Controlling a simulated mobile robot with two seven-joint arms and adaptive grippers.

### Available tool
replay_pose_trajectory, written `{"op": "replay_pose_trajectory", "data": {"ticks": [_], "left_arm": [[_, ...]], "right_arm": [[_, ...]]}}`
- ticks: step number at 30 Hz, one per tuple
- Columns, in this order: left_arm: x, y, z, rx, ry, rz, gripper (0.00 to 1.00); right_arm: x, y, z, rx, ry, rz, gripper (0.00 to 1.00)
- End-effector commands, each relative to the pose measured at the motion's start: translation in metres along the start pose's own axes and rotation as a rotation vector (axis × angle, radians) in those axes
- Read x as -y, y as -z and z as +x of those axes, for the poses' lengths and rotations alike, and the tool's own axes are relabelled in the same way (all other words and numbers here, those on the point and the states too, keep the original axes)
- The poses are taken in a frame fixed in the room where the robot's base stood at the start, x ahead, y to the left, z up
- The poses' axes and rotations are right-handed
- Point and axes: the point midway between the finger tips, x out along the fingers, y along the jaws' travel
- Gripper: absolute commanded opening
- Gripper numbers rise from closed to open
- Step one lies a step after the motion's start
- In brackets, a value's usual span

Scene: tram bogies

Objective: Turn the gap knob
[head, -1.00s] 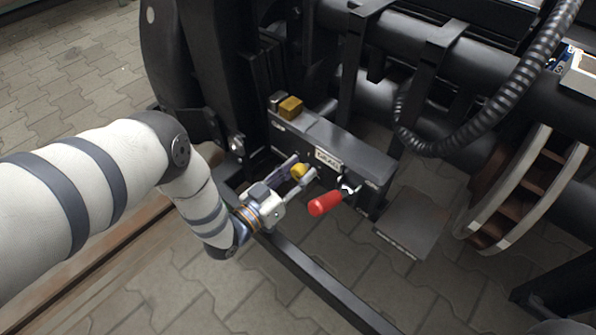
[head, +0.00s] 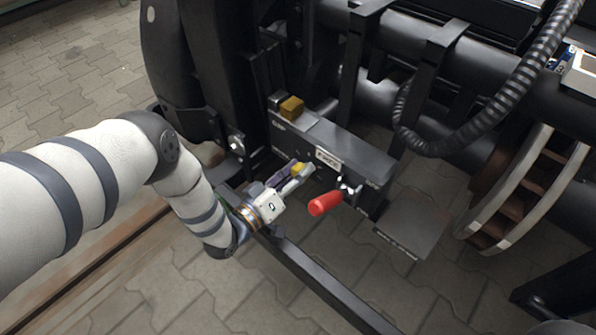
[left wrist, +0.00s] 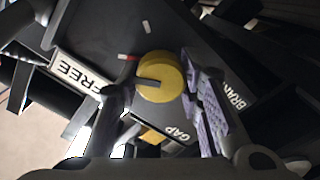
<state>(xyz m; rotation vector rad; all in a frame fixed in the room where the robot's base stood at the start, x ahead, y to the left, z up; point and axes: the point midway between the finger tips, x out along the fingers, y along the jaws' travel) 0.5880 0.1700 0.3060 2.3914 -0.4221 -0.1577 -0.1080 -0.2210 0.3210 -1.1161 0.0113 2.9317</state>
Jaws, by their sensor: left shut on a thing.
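The gap knob (head: 298,169) is a round yellow knob on the front face of a dark box (head: 345,150). In the left wrist view the knob (left wrist: 160,77) shows a dark pointer slot, and the word GAP (left wrist: 181,133) is on the box close by. My left gripper (head: 296,173) is shut on the knob, one finger on each side. Purple pads (left wrist: 207,108) show on one finger. Small white marks and a red mark (left wrist: 128,57) lie on the face around the knob. My right gripper is not in view.
A red-handled lever (head: 325,203) sticks out just right of my gripper. A FREE label (head: 328,158) is above it. A brownish-yellow block (head: 291,107) sits on the box top. A dark rail (head: 325,285) runs below. A ribbed hose (head: 470,143) and a wheel (head: 525,195) are at right.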

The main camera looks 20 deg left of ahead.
Motion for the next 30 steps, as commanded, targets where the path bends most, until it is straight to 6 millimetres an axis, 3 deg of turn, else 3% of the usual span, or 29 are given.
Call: {"op": "replay_pose_trajectory", "data": {"ticks": [11,12,14,24,26,30], "left_arm": [[0.002,0.002,0.000,-0.003,0.004,0.000,0.05],[0.002,0.002,0.000,-0.003,0.004,0.001,0.42],[0.002,0.002,0.000,-0.003,0.004,0.001,0.54],[0.001,0.000,-0.003,0.000,0.003,0.000,0.54],[0.002,0.000,-0.010,0.002,0.005,-0.001,0.54],[0.002,0.000,-0.045,0.003,0.008,-0.002,0.54]], "right_arm": [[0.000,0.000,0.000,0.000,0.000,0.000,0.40],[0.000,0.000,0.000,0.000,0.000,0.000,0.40],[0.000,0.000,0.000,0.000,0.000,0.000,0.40],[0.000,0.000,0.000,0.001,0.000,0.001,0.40],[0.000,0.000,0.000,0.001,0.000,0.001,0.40],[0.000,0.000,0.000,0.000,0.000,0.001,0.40]]}}
